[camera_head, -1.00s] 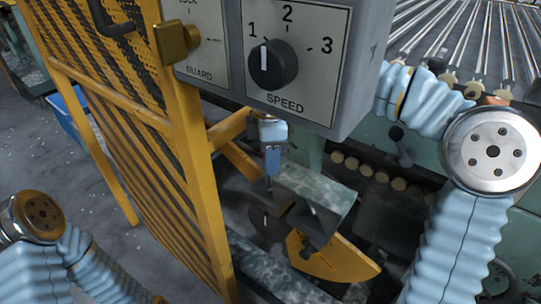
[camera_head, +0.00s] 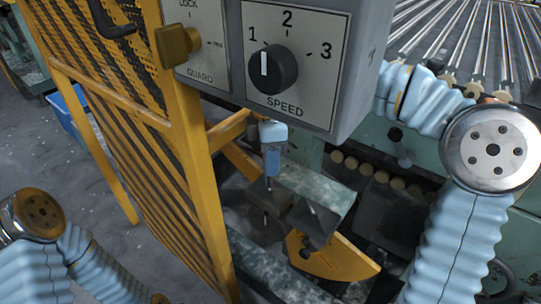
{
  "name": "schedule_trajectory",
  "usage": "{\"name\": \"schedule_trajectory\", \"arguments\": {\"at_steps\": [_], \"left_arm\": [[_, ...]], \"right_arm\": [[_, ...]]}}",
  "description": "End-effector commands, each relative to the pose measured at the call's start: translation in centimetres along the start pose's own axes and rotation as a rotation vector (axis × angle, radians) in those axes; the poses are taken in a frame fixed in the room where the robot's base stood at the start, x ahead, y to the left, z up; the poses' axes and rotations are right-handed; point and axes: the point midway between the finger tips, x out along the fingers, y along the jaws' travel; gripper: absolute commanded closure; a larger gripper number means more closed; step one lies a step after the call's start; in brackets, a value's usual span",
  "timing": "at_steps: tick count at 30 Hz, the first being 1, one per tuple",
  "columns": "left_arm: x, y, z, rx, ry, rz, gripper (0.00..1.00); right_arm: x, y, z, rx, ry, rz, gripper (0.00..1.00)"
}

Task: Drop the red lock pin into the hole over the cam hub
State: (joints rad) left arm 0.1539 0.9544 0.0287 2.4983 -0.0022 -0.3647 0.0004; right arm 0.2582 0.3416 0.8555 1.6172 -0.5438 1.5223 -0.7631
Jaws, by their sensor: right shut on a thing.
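My right gripper (camera_head: 269,188) hangs below the control box, pointing down, at the middle of the view. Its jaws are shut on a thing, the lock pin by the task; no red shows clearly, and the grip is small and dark. A yellow cam plate (camera_head: 340,262) lies below and to the right of the gripper, inside the machine. Dark metal parts cover its upper left, so I cannot make out the hub or the hole. The gripper appears apart from the yellow plate. My left arm enters at the lower left; its gripper is out of view.
A grey control box (camera_head: 352,75) with a speed dial (camera_head: 272,70) hangs over the work area and hides part of my right arm. A yellow guard (camera_head: 196,190) stands close on the left. A pale green plate (camera_head: 325,188) lies beside the gripper. Rollers (camera_head: 470,40) fill the upper right.

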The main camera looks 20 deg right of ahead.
Motion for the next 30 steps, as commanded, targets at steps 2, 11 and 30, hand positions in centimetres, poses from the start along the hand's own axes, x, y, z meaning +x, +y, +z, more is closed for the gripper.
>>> {"name": "schedule_trajectory", "arguments": {"at_steps": [2, 11, 30], "left_arm": [[-0.3, 0.1, 0.0, 0.000, 0.000, 0.000, 0.28], [-0.2, 0.1, 0.0, 0.000, 0.000, 0.000, 0.28], [0.7, -0.3, 0.0, 0.000, 0.000, 0.000, 0.28]], "right_arm": [[-0.2, 0.0, 0.0, -0.001, 0.000, 0.001, 0.98], [0.0, 0.0, 0.0, -0.001, 0.001, 0.001, 0.98], [1.4, 0.0, 0.0, 0.000, 0.001, 0.001, 0.98]]}}
